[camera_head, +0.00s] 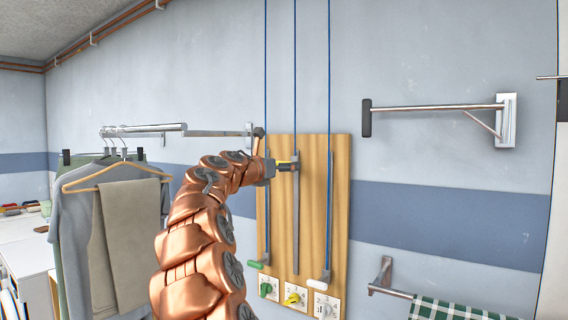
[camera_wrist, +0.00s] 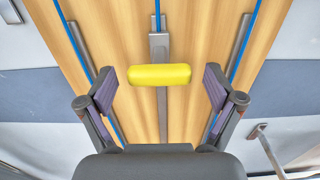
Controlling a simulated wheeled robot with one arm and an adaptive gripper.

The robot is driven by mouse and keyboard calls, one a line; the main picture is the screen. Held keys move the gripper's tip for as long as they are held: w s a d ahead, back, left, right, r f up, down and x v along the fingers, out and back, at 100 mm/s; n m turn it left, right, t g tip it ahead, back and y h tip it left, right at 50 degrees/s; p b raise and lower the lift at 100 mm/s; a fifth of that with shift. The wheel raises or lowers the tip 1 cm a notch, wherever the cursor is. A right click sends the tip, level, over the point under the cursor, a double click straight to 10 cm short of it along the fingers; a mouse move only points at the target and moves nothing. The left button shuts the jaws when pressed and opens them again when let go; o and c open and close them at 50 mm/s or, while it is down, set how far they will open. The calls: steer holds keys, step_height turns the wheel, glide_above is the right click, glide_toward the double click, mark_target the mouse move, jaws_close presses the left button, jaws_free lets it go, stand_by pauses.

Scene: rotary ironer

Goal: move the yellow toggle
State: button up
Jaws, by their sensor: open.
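A yellow bar-shaped handle (camera_wrist: 160,75) sits on the middle vertical rail of a wooden board (camera_wrist: 200,40). In the head view the handle is mostly hidden by my gripper (camera_head: 287,166), with a bit of yellow (camera_head: 283,162) showing high on the board. In the wrist view my gripper (camera_wrist: 160,90) is open, with one finger on each side of the handle and a gap at both ends. A yellow rotary knob (camera_head: 294,299) is on a white plate marked 2 at the board's bottom.
A green handle (camera_head: 257,264) and a white handle (camera_head: 318,282) sit low on the side rails. A green knob (camera_head: 267,288) and a white knob (camera_head: 326,310) flank the yellow one. Clothes (camera_head: 130,210) hang at left; a wall bracket (camera_head: 435,107) juts out at right.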

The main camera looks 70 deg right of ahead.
steer(key=shift+s+d, duration=0.1)
steer(key=shift+d, duration=0.5)
steer(key=c, duration=1.6)
steer(key=shift+f, duration=0.1)
steer(key=shift+c, duration=0.5)
